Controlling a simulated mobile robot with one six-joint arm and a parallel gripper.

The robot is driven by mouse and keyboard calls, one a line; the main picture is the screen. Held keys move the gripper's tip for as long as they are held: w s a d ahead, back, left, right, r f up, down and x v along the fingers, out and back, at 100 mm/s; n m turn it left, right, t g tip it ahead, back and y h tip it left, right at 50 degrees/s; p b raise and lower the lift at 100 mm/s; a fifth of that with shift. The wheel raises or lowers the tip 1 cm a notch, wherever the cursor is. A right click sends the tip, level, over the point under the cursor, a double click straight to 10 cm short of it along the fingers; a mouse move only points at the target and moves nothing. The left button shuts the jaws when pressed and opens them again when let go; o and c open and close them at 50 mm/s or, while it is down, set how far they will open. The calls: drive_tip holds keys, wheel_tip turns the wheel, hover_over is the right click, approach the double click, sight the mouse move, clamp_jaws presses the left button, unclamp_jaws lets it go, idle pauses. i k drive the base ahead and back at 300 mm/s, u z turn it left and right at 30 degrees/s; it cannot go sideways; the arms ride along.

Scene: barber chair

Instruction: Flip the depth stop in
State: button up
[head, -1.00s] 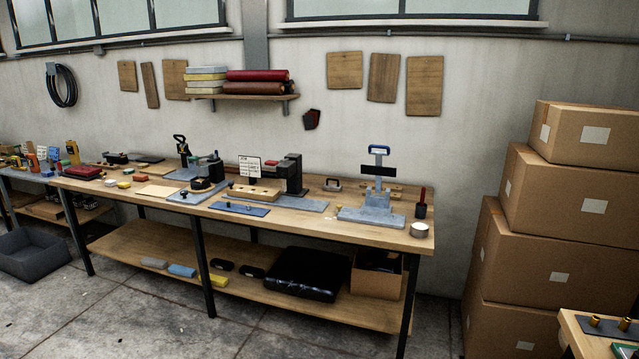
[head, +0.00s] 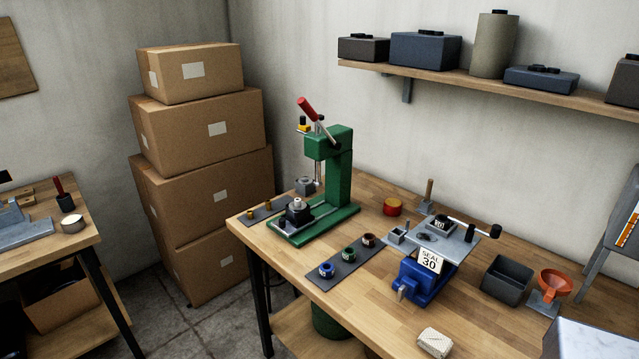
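A green hand press (head: 340,172) with a red-handled lever (head: 308,108) stands on the wooden bench at the centre of the head view. A small yellow and black part (head: 303,126) sticks out from the left side of the press head; it may be the depth stop, but it is too small to tell its exact position. Below the ram, a black fixture (head: 297,212) with a pale top sits on the press base. My gripper is not in view.
A blue vise-like fixture (head: 422,284) with a "SEAL 30" card stands right of the press. A dark strip (head: 345,268) with coloured rings lies in front. Stacked boxes (head: 200,180) stand left. A grey bin (head: 506,281) and orange funnel (head: 554,284) are at right.

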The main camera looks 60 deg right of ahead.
sight(302, 126)
drive_tip(key=u, duration=1)
drive_tip(key=k, duration=0.1)
drive_tip(key=z, duration=3)
drive_tip(key=k, duration=0.95)
drive_tip(key=u, duration=0.1)
drive_tip(key=i, duration=0.75)
